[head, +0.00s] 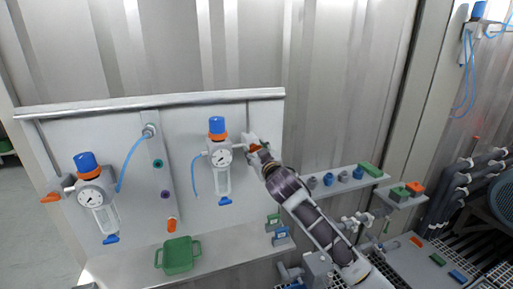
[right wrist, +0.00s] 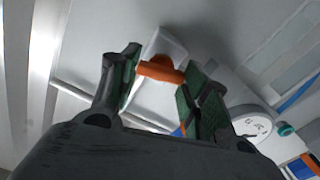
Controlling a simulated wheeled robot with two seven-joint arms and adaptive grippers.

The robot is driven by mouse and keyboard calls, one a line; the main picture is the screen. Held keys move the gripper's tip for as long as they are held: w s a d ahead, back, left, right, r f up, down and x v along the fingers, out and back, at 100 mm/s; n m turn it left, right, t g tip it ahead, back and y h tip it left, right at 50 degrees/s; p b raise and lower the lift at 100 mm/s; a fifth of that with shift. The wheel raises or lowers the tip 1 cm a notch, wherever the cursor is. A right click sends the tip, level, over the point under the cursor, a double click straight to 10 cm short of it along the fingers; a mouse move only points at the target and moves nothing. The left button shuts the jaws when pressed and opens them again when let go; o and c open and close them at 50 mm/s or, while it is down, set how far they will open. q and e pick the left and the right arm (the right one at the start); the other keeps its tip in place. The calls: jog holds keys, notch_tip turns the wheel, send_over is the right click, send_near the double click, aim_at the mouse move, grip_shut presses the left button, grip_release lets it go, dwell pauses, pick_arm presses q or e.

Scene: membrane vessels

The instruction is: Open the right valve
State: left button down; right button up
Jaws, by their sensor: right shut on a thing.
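The right valve's orange handle (head: 254,148) is on the white panel, just right of the right filter unit with its blue cap and round gauge (head: 221,158). My right gripper (head: 259,151) is at this handle and partly hides it. In the right wrist view the green-padded fingers of the right gripper (right wrist: 158,77) are on both sides of the orange handle (right wrist: 160,69), shut on it. The handle lies across the gap, in front of a white valve body (right wrist: 163,47). My left gripper is not in view.
A left filter unit (head: 91,197) with an orange valve handle (head: 50,198) is on the panel's left. A green bin (head: 178,255) stands on the ledge below. A shelf (head: 340,183) with small blue and grey parts is at the right, behind my arm.

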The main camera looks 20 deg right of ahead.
jog(key=shift+r+n+p, duration=0.1)
jog(key=shift+n+p, duration=0.85)
jog(key=shift+n, duration=0.25)
jog(key=shift+n+p, duration=0.95)
jog(key=shift+n, duration=0.15)
jog(key=shift+n+p, duration=0.3)
jog(key=shift+n, duration=0.1)
jog(key=n+p, duration=0.3)
jog(key=n, duration=0.1)
jog(key=shift+a+n+p, duration=0.1)
jog(key=shift+n+p, duration=0.65)
jog(key=shift+n, duration=0.25)
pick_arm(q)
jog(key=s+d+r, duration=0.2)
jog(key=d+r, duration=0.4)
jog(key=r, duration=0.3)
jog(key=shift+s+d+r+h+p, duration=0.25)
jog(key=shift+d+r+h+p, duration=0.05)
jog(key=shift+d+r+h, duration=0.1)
pick_arm(e)
jog(key=shift+f+n, duration=0.25)
jog(key=shift+n, duration=0.35)
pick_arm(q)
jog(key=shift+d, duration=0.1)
pick_arm(e)
jog(key=o, duration=1)
